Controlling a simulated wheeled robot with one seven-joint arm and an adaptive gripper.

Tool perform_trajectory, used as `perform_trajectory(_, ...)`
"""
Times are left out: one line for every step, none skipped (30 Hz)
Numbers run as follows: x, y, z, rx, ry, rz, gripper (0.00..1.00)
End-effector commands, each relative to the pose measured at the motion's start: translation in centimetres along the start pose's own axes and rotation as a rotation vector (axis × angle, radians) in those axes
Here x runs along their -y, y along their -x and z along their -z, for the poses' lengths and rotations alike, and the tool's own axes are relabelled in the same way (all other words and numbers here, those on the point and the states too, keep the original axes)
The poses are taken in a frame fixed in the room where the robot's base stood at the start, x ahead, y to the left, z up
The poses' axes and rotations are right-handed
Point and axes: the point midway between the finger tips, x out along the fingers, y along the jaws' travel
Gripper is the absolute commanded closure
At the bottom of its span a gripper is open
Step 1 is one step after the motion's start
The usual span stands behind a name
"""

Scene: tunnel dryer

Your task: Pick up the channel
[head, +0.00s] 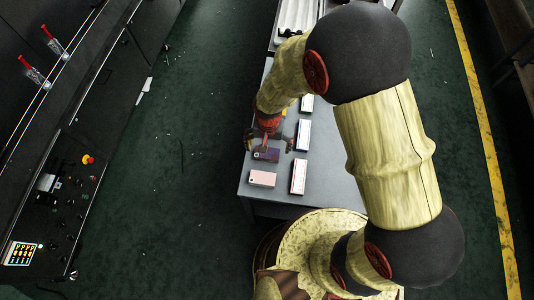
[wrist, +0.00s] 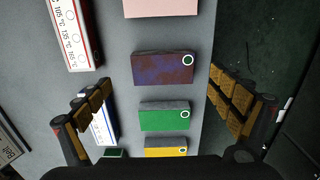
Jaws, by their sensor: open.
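No thing is marked as the channel, and I cannot tell which one it is. A mottled purple-brown block (wrist: 162,68) with a round white-ringed mark lies on the grey table. It also shows under my gripper in the head view (head: 266,155). A green block (wrist: 164,116) and a yellow block (wrist: 166,145) lie in line with it in the wrist view. My gripper (wrist: 159,90) is open and empty above this row, its fingers on either side of the purple and green blocks. In the head view my gripper (head: 268,142) hides part of the row.
A pink block (head: 262,178) lies near the table's front edge. White label blocks (head: 299,177) (head: 302,135) stand to the right of the row. The table (head: 325,150) has bare room right of them. A black control cabinet (head: 75,195) stands far left across green floor.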

Motion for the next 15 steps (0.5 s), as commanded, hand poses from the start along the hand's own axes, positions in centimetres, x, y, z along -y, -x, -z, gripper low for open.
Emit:
perform_trajectory(0.1,-0.3,0.0,0.0,0.0,0.0,0.07)
perform_trajectory(0.1,-0.5,0.0,0.0,0.0,0.0,0.07)
perform_trajectory(0.1,-0.9,0.0,0.0,0.001,0.0,0.07)
perform_trajectory(0.2,-1.2,0.0,0.0,0.001,0.0,0.07)
perform_trajectory(0.2,-1.7,0.0,0.0,0.001,0.0,0.07)
perform_trajectory(0.3,-2.3,0.0,0.0,0.001,0.0,0.07)
perform_trajectory(0.4,-2.7,0.0,0.0,0.001,0.0,0.07)
perform_trajectory(0.5,-3.2,0.0,0.0,0.002,0.0,0.07)
perform_trajectory(0.5,-3.8,0.0,0.001,0.001,0.0,0.07)
perform_trajectory(0.5,-4.2,0.1,0.0,0.001,0.0,0.07)
perform_trajectory(0.5,-4.5,0.1,0.0,0.001,0.0,0.07)
perform_trajectory(0.5,-4.8,0.1,-0.001,0.001,0.0,0.07)
perform_trajectory(0.5,-5.0,0.1,-0.001,0.001,0.001,0.07)
perform_trajectory(0.5,-5.1,0.1,-0.001,0.001,0.001,0.07)
perform_trajectory(0.5,-5.1,0.1,-0.002,0.001,0.001,0.07)
